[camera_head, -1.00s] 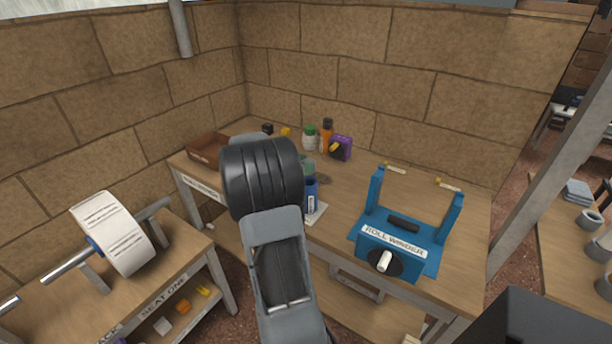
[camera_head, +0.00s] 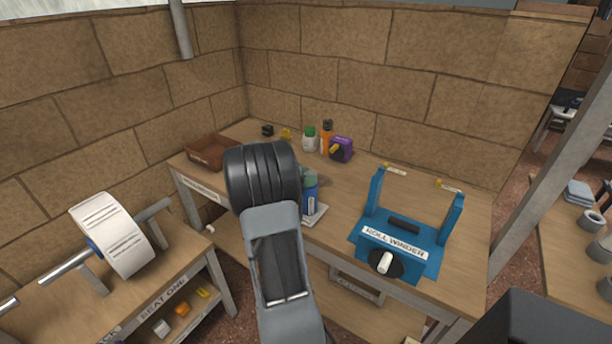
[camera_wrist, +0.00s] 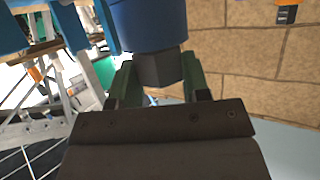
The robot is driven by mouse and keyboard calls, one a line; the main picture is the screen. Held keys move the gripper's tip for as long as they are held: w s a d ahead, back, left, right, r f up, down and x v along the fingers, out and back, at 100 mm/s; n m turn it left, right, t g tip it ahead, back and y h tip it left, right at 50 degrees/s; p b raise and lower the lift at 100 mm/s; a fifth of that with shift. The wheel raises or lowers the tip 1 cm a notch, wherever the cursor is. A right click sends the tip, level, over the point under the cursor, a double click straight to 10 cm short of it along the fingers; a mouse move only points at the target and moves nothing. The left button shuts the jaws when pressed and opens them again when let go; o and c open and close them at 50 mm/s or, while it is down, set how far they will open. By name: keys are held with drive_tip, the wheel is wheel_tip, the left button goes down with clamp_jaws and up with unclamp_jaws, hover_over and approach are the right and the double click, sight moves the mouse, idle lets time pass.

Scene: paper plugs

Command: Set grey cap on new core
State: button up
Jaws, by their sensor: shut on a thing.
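In the wrist view my gripper (camera_wrist: 159,84) is shut on a dark grey cap (camera_wrist: 158,68) held between its green fingers. The cap sits right at the end of a blue cylinder (camera_wrist: 150,24), which looks like the new core. I cannot tell whether they touch or how far the cap is seated. In the head view the blue core (camera_head: 311,190) stands upright on the bench, just right of my dark wrist. A grey-green part of my gripper (camera_head: 309,177) shows above it, mostly hidden by my arm.
The blue roll winder (camera_head: 393,240) stands on the bench to the right. A brown tray (camera_head: 208,152) is at the left. Small bottles (camera_head: 326,137) and a purple object (camera_head: 342,148) are behind.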

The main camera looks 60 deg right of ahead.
drive_tip(key=shift+f, duration=0.4)
drive_tip(key=o, duration=0.9)
drive_tip(key=shift+a+f, duration=0.1)
drive_tip(key=shift+f, duration=0.05)
